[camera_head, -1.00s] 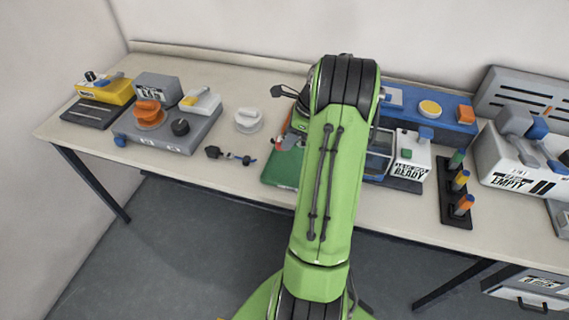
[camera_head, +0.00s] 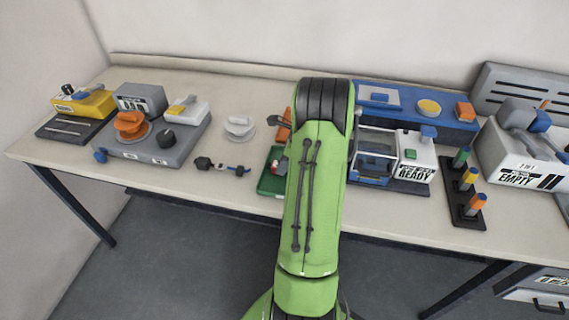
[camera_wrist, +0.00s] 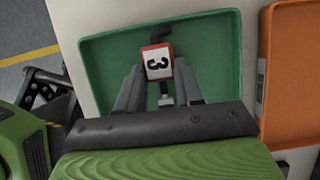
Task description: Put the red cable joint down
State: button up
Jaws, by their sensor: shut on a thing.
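The red cable joint (camera_wrist: 157,50) has a white face marked with a 3 and a dark cable end at its top. In the wrist view it lies between the two grey fingers of my gripper (camera_wrist: 158,82), which is shut on it. The joint is over the green tray (camera_wrist: 100,65), inside its rim; I cannot tell whether it touches the tray floor. In the head view the green tray (camera_head: 267,186) shows left of my arm, and my arm hides most of my gripper.
An orange tray (camera_wrist: 285,60) stands beside the green one. A black and blue cable piece (camera_head: 222,168) and a white disc-shaped part (camera_head: 239,128) lie to the left. A clear-windowed machine (camera_head: 376,155) stands close right of my arm.

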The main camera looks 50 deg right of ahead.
jog(key=o, duration=1.1)
jog(key=p+v, duration=0.4)
jog(key=v, duration=0.8)
jog(key=w+a+r+n, duration=0.2)
jog(key=a+r+n, duration=0.2)
jog(key=a, duration=0.3)
jog(key=w+a+r+n+h, duration=0.1)
jog(key=w+a+r+n, duration=0.1)
jog(key=a+r+n, duration=0.3)
jog(key=w+a+r+n, duration=0.2)
jog(key=a+n, duration=0.2)
jog(key=a, duration=0.4)
jog(key=s+a+r+n, duration=0.1)
jog(key=s+a+n, duration=0.25)
jog(key=a, duration=0.25)
jog(key=s+a+r+n, duration=0.2)
jog(key=a+n, duration=0.3)
jog(key=a, duration=0.1)
jog(key=s+a+n, duration=0.1)
jog(key=s+n, duration=0.2)
jog(key=s+a+f+n+t, duration=0.1)
jog(key=s+a+n, duration=0.1)
jog(key=s+n, duration=0.1)
jog(key=s+a+n, duration=0.1)
jog(key=s+n, duration=0.1)
jog(key=n, duration=0.2)
jog(key=shift+s+a+f+t+h, duration=0.25)
jog(key=shift+s+a+t+h, duration=0.05)
jog(key=shift+s+h, duration=0.1)
